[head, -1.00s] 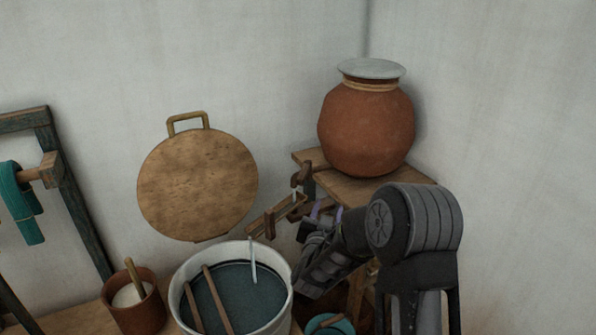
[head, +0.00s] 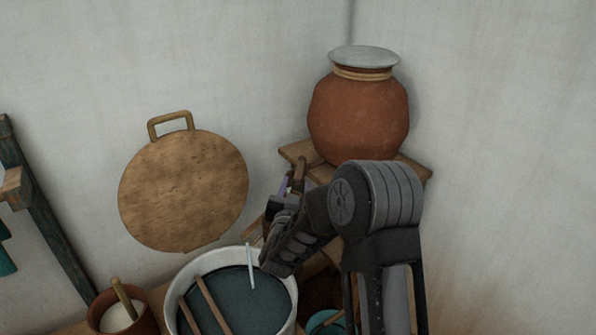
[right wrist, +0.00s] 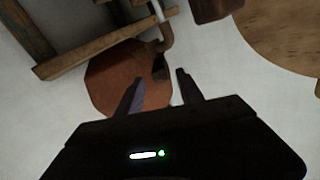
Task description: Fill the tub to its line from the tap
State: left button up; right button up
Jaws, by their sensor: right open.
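The white tub (head: 292,292) stands low in the head view with dark teal liquid (head: 235,300) inside. A thin pale upright streak (head: 250,266) shows at its back; I cannot tell whether it is water or a rod. No fill line can be made out. The tap's brown handle (head: 299,172) stands below the clay pot (head: 358,115); my right arm hides much of the tap. My right gripper (head: 280,190) is open beside the handle. In the right wrist view its fingers (right wrist: 158,90) are apart and empty, with the tap (right wrist: 163,42) just beyond. My left gripper is out of view.
Two wooden sticks (head: 213,304) lie across the tub. A brown pot with white contents (head: 120,318) stands left of it. A round wooden board (head: 183,190) is against the wall. The clay pot sits on a wooden shelf (head: 415,170). A teal bowl (head: 325,322) is low right.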

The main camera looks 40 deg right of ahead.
aim_at(299, 170)
jog(key=shift+w, duration=0.15)
jog(key=p+x, duration=0.2)
jog(key=x, duration=0.4)
jog(key=shift+w+d, duration=0.15)
jog(key=shift+d, duration=0.05)
jog(key=shift+w+d, duration=0.4)
grip_shut()
jog(key=shift+f, duration=0.1)
dwell(0.8)
